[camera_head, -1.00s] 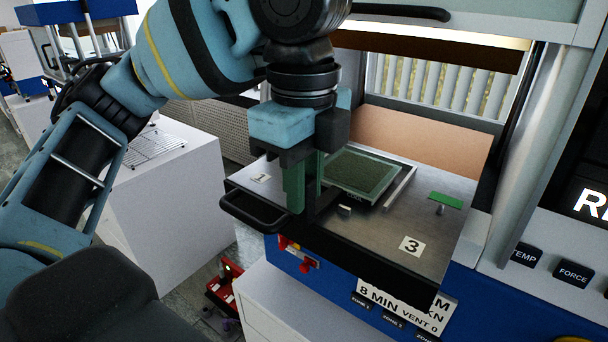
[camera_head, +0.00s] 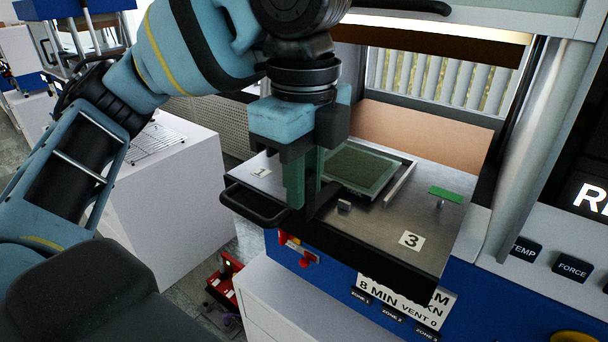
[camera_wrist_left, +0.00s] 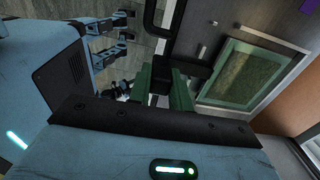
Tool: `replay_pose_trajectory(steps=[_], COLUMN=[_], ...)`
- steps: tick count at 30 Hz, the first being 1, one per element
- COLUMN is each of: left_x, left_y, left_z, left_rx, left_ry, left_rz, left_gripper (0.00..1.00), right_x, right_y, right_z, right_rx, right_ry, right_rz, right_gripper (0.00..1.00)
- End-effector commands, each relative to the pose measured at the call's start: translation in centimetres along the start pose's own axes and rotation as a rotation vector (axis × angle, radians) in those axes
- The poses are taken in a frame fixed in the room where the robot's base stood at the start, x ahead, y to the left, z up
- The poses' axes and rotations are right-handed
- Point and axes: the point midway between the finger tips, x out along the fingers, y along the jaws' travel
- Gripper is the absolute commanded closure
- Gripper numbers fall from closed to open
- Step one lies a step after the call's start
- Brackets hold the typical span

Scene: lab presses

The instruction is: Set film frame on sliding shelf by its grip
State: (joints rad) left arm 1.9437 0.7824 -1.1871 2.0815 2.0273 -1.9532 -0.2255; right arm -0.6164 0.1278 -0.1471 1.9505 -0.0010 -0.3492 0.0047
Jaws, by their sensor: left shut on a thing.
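The film frame (camera_head: 361,168), a green-rimmed square with a dark mesh-like middle, is over the steel sliding shelf (camera_head: 405,215), beside a metal rail. It looks level; I cannot tell whether it rests fully on the shelf. My left gripper (camera_head: 306,190) points down at the shelf's front edge, its green fingers shut on the frame's dark grip (camera_head: 325,200). In the left wrist view the green fingers (camera_wrist_left: 168,92) are around the black grip (camera_wrist_left: 187,70), and the frame (camera_wrist_left: 240,74) extends to the right. The fingers partly hide the grip. My right gripper is not in view.
The shelf has a black front handle (camera_head: 252,207), labels 1 and 3, a small metal block (camera_head: 344,206) and a green tab (camera_head: 445,194). The press's control panel (camera_head: 550,250) stands at the right. A white cabinet (camera_head: 160,200) is at the left.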

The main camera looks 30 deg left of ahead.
Motion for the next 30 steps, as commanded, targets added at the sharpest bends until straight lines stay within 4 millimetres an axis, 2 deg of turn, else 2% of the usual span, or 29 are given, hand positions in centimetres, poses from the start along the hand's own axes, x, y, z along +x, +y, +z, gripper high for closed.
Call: replay_pose_trajectory(steps=[23, 24, 29, 30], left_x=[0.81, 0.81, 0.85, 0.86], left_y=[0.0, 0.0, 0.0, -0.01], left_z=[0.0, -0.01, 0.0, 0.0], left_rx=[-0.001, -0.001, -0.001, -0.001], left_ry=[0.002, 0.002, 0.001, 0.001], left_rz=[-0.005, -0.005, -0.003, -0.002], left_gripper=[1.0, 0.76, 0.55, 0.55], right_x=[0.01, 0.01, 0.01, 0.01], right_y=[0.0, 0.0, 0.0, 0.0], right_z=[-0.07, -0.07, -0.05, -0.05], right_rx=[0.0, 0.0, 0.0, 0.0], right_ry=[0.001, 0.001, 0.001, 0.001], right_rz=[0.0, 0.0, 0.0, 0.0], right_gripper=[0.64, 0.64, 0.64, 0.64])
